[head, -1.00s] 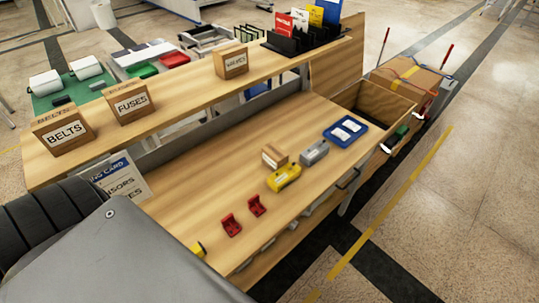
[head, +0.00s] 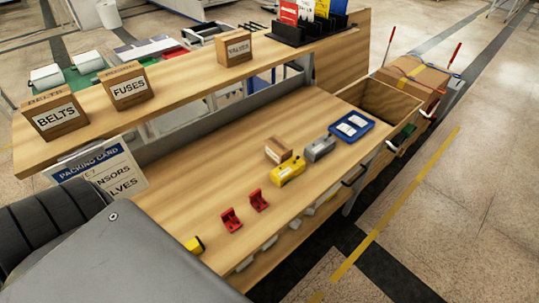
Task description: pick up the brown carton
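A small brown carton (head: 278,150) sits on the wooden bench top (head: 190,190), beside a yellow device (head: 287,173) and a grey device (head: 319,149). Brown boxes labelled BELTS (head: 54,112), FUSES (head: 125,87) and one that seems to read VALVES (head: 234,47) stand on the raised shelf. A larger brown carton with a yellow strap (head: 414,75) rests beyond the bench at the upper right. Neither of my grippers is in view. Nothing is touching the small carton from my side.
Two red brackets (head: 231,219) stand near the bench's front edge, and a blue tray (head: 351,126) lies toward the right end. An open wooden bin (head: 378,104) adjoins that end. A packing card (head: 105,172) hangs under the shelf. The bench's left-middle area is clear.

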